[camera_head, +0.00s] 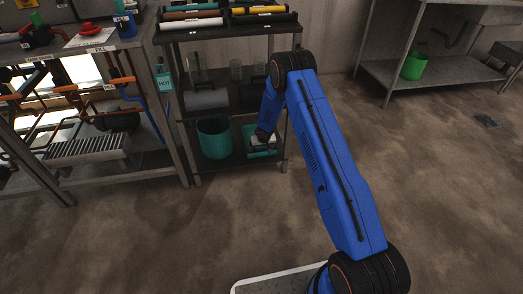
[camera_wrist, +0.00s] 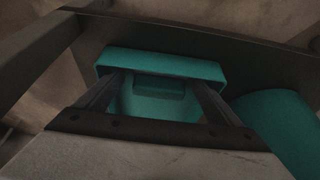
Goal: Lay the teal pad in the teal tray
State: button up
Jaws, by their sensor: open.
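The teal tray (camera_head: 262,155) sits on the low shelf of the rack, partly hidden by my gripper (camera_head: 264,142). In the wrist view the tray's rim (camera_wrist: 160,64) spans the upper middle. A small darker teal block, which looks like the teal pad (camera_wrist: 158,88), shows inside the tray near its far wall. My gripper (camera_wrist: 157,80) is open, its two fingers reaching into the tray on either side of the pad, apart from it as far as I can see. The pad's lower side is hard to make out in the dim light.
A teal bin (camera_head: 214,139) stands left of the tray, close to it. The middle shelf (camera_head: 228,103) is just above my gripper, and rack posts (camera_head: 285,140) flank the space. A workbench (camera_head: 150,160) with pipes stands left. Open floor lies in front and right.

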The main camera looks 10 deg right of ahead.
jog(key=v, duration=1.2)
dwell(0.3)
